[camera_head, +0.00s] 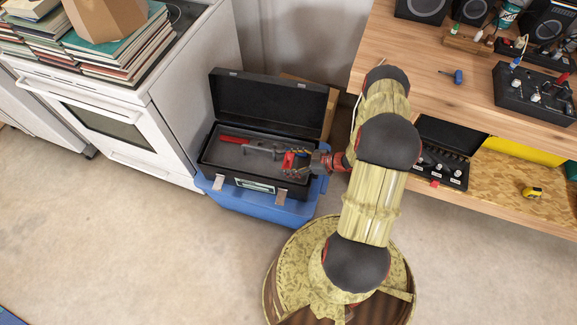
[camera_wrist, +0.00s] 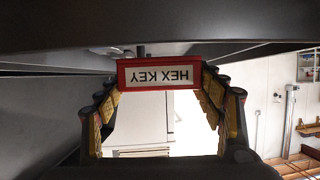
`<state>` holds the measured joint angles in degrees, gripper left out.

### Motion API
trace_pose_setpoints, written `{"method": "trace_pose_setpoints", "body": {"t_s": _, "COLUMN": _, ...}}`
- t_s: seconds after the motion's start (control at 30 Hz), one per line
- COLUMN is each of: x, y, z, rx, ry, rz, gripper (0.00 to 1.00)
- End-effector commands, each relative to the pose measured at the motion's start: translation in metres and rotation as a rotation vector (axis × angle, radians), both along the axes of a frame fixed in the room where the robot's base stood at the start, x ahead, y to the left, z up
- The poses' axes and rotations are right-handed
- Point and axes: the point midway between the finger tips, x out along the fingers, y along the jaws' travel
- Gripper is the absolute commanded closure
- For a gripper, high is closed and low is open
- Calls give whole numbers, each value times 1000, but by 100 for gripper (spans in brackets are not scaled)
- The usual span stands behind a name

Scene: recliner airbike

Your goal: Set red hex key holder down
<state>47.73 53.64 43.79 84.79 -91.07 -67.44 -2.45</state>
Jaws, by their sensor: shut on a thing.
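The red hex key holder (camera_wrist: 160,74) sits between my gripper's fingers in the wrist view, its white "HEX KEY" label upside down. My gripper (camera_wrist: 163,110) is shut on it, with a yellow-padded finger on each side. In the head view, my gripper (camera_head: 303,163) reaches in from the right over the open black toolbox. The red holder (camera_head: 288,161) shows at the fingertips, over the right part of the toolbox interior. I cannot tell whether it touches the toolbox floor.
The black toolbox (camera_head: 222,179) stands open on a blue bin (camera_head: 235,202), with a red-handled tool (camera_head: 236,140) inside. A white stove (camera_head: 175,110) stands left. A wooden workbench (camera_head: 420,75) with speakers and a blue screwdriver (camera_head: 453,76) is right.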

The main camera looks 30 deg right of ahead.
Motion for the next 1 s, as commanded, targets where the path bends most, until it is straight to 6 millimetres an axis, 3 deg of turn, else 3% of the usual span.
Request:
{"method": "trace_pose_setpoints", "body": {"t_s": 0.27, "x": 4, "y": -3, "z": -38, "rx": 2, "ry": 2, "rz": 0, "gripper": 62}}
{"method": "trace_pose_setpoints", "body": {"t_s": 0.67, "x": 4, "y": -3, "z": -41, "rx": 1, "ry": 1, "rz": 0, "gripper": 62}}
{"method": "trace_pose_setpoints", "body": {"t_s": 0.7, "x": 4, "y": -3, "z": -41, "rx": 1, "ry": 1, "rz": 0, "gripper": 32}}
{"method": "trace_pose_setpoints", "body": {"t_s": 0.83, "x": 4, "y": -3, "z": -40, "rx": 1, "ry": 1, "rz": 0, "gripper": 25}}
{"method": "trace_pose_setpoints", "body": {"t_s": 1.0, "x": 4, "y": -3, "z": -40, "rx": 1, "ry": 1, "rz": 0, "gripper": 25}}
